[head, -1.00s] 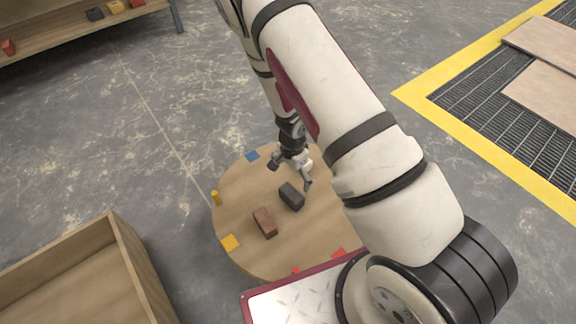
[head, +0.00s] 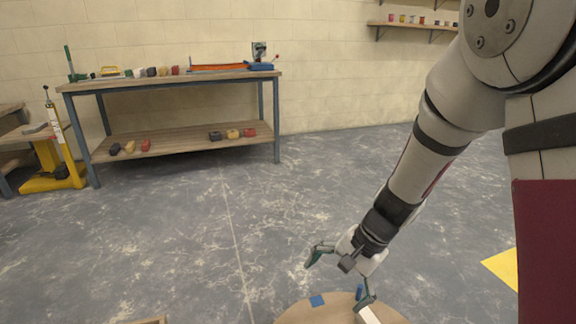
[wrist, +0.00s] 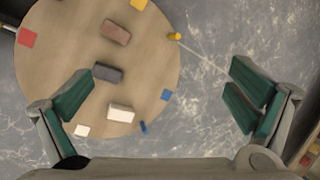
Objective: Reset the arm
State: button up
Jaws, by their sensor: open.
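My gripper (head: 338,274) is open and empty in the head view, held above the floor near the far edge of a round wooden table (head: 300,313). In the wrist view my gripper (wrist: 160,100) shows its green-padded fingers spread wide, with nothing between them but the table edge and floor far below. The round table (wrist: 70,45) carries a brown brick (wrist: 116,32), a dark grey brick (wrist: 107,72) and a cream block (wrist: 120,112). The left finger overlaps the table in the wrist view.
On the round table are coloured squares and a yellow peg (wrist: 175,36). A workbench (head: 170,84) with tools and small blocks stands by the wall. A yellow pallet jack (head: 62,150) is at the left. A wall shelf (head: 405,26) holds small jars. Open floor (head: 210,215) lies between.

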jog(key=s+r+n, duration=0.5)
jog(key=s+r, duration=0.7)
jog(key=r, duration=0.2)
jog(key=s+d+r+n+h, duration=0.2)
jog(key=s+d, duration=0.3)
jog(key=s, duration=0.4)
jog(key=s+d+r+n+h, duration=0.1)
jog(key=s+d+r+h, duration=0.2)
jog(key=s, duration=0.6)
notch_tip(320, 180, up, 38)
jog(key=d+t+p, duration=0.1)
jog(key=t+p, duration=0.2)
jog(key=p, duration=3.4)
jog(key=shift+d+r+t, duration=0.2)
jog(key=shift+r+t, duration=0.05)
jog(key=shift+t, duration=0.05)
